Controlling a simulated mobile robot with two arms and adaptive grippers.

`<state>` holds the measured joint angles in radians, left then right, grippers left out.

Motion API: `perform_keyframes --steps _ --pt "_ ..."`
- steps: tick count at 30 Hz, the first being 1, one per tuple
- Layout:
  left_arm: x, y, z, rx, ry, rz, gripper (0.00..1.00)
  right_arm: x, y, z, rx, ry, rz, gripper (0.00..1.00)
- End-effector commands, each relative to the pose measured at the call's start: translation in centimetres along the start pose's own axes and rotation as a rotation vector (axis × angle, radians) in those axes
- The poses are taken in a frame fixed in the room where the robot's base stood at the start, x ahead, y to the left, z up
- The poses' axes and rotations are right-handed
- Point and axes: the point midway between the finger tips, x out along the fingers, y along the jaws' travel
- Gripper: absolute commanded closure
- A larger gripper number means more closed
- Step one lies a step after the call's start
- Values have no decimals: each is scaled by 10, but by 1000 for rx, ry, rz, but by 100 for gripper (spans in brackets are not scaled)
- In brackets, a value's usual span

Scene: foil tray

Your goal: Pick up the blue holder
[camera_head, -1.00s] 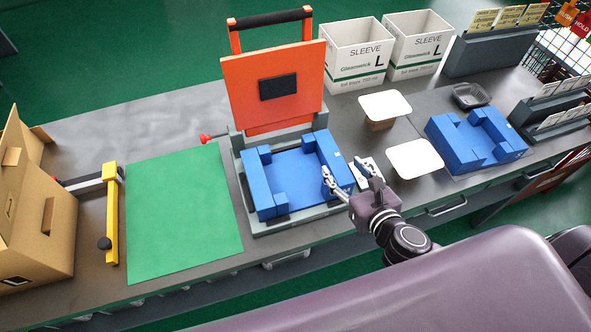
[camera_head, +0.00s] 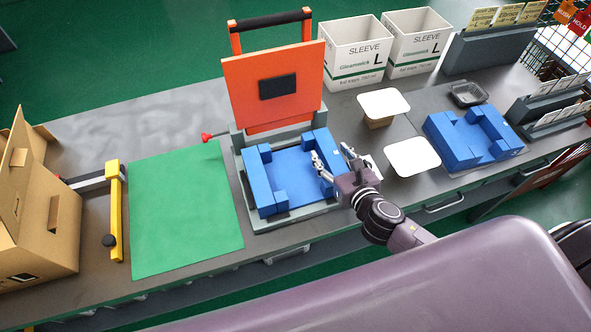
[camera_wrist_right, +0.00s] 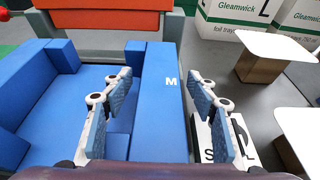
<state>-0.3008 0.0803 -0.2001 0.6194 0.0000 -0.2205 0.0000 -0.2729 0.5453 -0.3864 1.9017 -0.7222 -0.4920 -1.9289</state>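A blue holder (camera_head: 290,174) with raised walls sits in the grey base of the orange-lidded press; its right wall bears an "M" and also shows in the right wrist view (camera_wrist_right: 160,110). A second blue holder (camera_head: 462,150) stands on the bench at the right. My right gripper (camera_head: 334,155) is over the right wall of the holder in the press. In the right wrist view my right gripper (camera_wrist_right: 168,98) is open, with one finger on each side of that wall; contact cannot be told. My left gripper is not in view.
The orange press lid (camera_head: 273,88) stands raised behind the holder. A white plate marked S and L (camera_wrist_right: 205,142) lies right of the wall. White lids (camera_head: 412,157), sleeve boxes (camera_head: 352,60) and a foil tray (camera_head: 468,94) are farther right. A green mat (camera_head: 185,210) lies left.

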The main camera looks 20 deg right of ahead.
Motion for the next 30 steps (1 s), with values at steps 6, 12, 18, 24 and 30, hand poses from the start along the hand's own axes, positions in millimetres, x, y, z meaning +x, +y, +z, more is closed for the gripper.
perform_keyframes --steps 6,12,18,24,30 --pt "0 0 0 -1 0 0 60 0 0 0 0 0 0 72" --pt "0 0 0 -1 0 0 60 0 0 0 0 0 0 94" --pt "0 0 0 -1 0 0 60 0 0 2 2 -4 1 100" --pt "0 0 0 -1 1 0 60 -1 0 3 2 -4 1 100" --pt "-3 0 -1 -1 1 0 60 -5 0 17 1 -7 2 100"
